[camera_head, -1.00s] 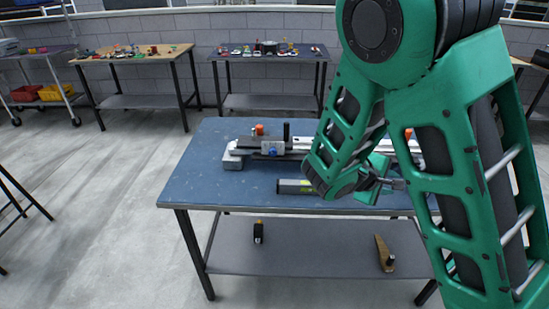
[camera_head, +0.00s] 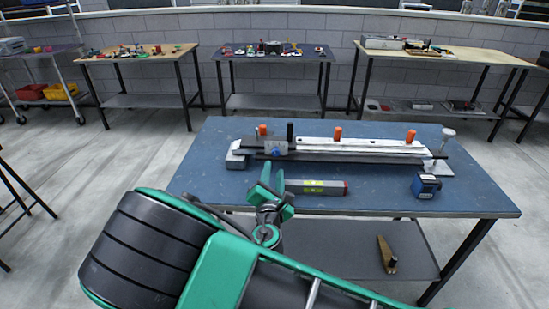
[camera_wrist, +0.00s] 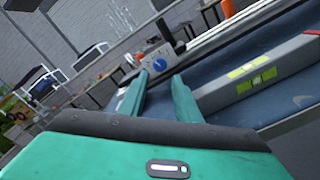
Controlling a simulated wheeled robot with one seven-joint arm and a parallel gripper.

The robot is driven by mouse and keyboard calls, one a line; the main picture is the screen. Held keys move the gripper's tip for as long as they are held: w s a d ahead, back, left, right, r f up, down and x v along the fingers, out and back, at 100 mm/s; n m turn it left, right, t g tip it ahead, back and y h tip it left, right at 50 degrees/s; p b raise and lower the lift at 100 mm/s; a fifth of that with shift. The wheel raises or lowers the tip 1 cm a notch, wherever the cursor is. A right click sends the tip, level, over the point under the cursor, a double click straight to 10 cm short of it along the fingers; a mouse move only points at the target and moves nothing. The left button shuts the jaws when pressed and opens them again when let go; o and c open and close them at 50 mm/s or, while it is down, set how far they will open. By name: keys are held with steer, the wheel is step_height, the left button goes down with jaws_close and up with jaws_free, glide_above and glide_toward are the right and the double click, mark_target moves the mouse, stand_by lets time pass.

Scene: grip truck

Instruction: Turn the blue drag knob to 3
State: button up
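The blue drag knob (camera_head: 276,152) is on the front of a grey carriage block (camera_head: 254,147) at the left part of the long rail rig (camera_head: 345,150) on the blue table. In the wrist view the blue knob (camera_wrist: 159,65) sits on a pale plate beyond my fingertips; its setting is too small to read. My gripper (camera_head: 272,174) is at the table's front, in front of the knob and apart from it. In the wrist view its two green fingers (camera_wrist: 155,80) are spread with nothing between them, and the knob shows between their tips.
A grey level with yellow-green vials (camera_head: 315,187) lies just right of my gripper. A blue box-like device (camera_head: 425,186) stands at the table's right. Orange knobs (camera_head: 337,132) and a black upright handle (camera_head: 290,132) rise from the rig.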

mark_target(276, 154)
steer(key=w, duration=0.8)
steer(key=shift+w+d, duration=0.2)
steer(key=shift+w, duration=0.2)
steer(key=c, duration=0.7)
steer(key=shift+a, duration=0.15)
steer(key=shift+c, duration=0.2)
